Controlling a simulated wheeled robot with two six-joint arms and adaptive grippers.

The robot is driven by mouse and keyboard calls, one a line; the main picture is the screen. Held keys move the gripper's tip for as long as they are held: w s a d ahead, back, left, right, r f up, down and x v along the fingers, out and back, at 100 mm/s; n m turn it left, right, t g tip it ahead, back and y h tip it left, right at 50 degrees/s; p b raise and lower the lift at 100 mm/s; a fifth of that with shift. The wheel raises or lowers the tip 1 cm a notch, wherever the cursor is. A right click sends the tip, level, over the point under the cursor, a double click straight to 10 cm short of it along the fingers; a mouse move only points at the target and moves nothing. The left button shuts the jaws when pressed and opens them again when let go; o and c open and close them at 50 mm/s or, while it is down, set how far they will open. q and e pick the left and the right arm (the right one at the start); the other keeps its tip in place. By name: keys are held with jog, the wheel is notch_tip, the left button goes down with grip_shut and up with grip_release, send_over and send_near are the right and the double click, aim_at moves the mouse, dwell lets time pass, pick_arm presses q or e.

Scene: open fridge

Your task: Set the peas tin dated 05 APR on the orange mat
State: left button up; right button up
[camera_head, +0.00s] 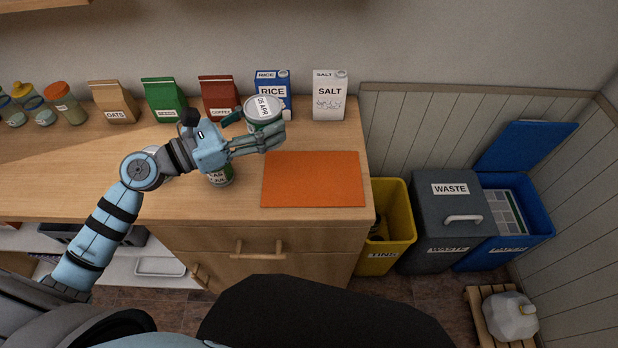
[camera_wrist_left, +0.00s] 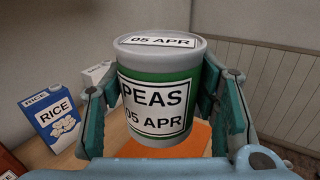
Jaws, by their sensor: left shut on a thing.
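The peas tin (camera_head: 262,108) is green with a pale lid, and its lid label reads 05 APR in the head view. In the left wrist view the tin (camera_wrist_left: 158,92) shows PEAS and 05 APR on its side. My left gripper (camera_head: 264,138) is shut on it, one finger on each side, and holds it upright above the counter, up and left of the mat. The orange mat (camera_head: 313,180) lies bare at the counter's right front; part of it (camera_wrist_left: 190,137) shows behind the tin in the wrist view. My right gripper is not in view.
Another tin (camera_head: 221,178) stands on the counter under my left wrist, partly hidden. A rice box (camera_head: 273,86), a salt box (camera_head: 329,95) and several bags line the wall. A yellow bin (camera_head: 394,225) stands beyond the counter's right edge.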

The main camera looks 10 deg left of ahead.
pick_arm(q)
jog(key=shift+w+a+f+n+t+y+b, duration=0.15)
jog(key=shift+w+f+n+t+y+b, duration=0.3)
jog(key=shift+w+f+b, duration=0.5)
jog(key=f+b, duration=0.2)
jog(key=f, duration=0.4)
jog(key=f+b, duration=0.3)
jog(key=f, duration=0.3)
jog(key=f+b, duration=0.2)
jog(key=f, duration=0.4)
jog(key=shift+w+f+b, duration=0.25)
jog(key=shift+f+b, duration=0.05)
jog(key=shift+b, duration=0.05)
jog(key=shift+a+r, duration=0.1)
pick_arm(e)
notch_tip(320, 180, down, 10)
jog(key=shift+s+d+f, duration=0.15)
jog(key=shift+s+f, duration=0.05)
pick_arm(q)
jog(key=o, duration=1.1)
jog(key=shift+f, duration=0.2)
jog(key=o, duration=0.4)
jog(key=shift+r, duration=0.1)
jog(key=shift+o, duration=0.2)
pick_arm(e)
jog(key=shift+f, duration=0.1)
